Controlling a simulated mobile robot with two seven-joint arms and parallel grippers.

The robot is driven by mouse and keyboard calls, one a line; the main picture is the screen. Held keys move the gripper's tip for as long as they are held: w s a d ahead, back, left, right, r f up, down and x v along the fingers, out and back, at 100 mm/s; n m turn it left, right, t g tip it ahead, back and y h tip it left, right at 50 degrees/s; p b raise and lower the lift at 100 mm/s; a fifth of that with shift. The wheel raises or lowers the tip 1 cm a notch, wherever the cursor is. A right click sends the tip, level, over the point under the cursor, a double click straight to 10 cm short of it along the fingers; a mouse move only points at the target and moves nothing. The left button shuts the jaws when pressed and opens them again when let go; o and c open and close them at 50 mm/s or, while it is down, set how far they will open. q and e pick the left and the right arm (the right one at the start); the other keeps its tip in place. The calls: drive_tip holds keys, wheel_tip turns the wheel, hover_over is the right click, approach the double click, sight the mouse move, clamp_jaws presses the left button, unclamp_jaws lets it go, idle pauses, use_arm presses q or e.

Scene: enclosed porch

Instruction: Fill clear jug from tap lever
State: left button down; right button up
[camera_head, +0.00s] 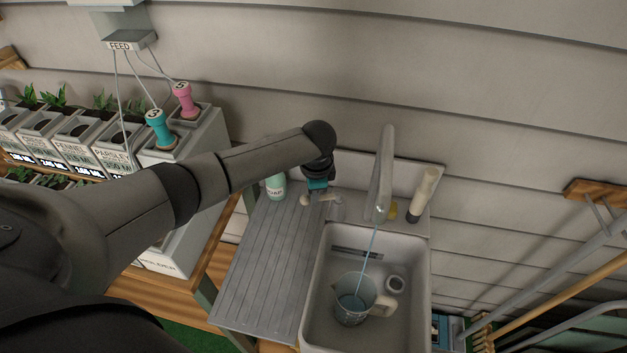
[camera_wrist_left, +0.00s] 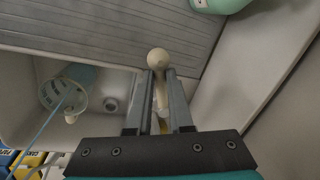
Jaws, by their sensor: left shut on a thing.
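The clear jug (camera_head: 345,312) stands upright in the sink basin under the tap (camera_head: 385,165). Its handle points right in the head view. A thin blue stream runs from the spout into the jug, and some water shows inside; the exact level is hard to read. My left gripper (camera_head: 318,190) is shut on the cream tap lever (camera_head: 306,199) at the left of the tap. In the left wrist view the lever's round knob (camera_wrist_left: 158,59) sticks out past the fingertips (camera_wrist_left: 158,76), and the jug (camera_wrist_left: 60,92) is at left. My right gripper is out of view.
The white sink (camera_head: 424,270) has a drain (camera_head: 396,284) right of the jug and a ribbed grey drainboard (camera_head: 262,262) at its left. A green bottle (camera_head: 276,188) stands behind the drainboard. A cream-handled brush (camera_head: 424,195) stands right of the tap. Labelled planters (camera_head: 78,135) line the left.

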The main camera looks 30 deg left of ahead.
use_arm(q)
drive_tip(key=shift+s+d+n+p, duration=0.15)
drive_tip(key=shift+s+n+p, duration=0.2)
drive_tip(key=shift+n+p, duration=0.5)
drive_tip(key=c, duration=0.8)
unclamp_jaws()
drive_tip(key=shift+d, duration=0.1)
drive_tip(key=shift+r, duration=0.1)
drive_tip(key=r, duration=0.5)
drive_tip(key=s+d+r+p, duration=0.1)
drive_tip(key=r, duration=0.4)
drive_tip(key=s+d+r, duration=0.1)
drive_tip(key=r, duration=0.3)
drive_tip(key=shift+s+r+p, duration=0.1)
drive_tip(key=shift+r+p, duration=0.3)
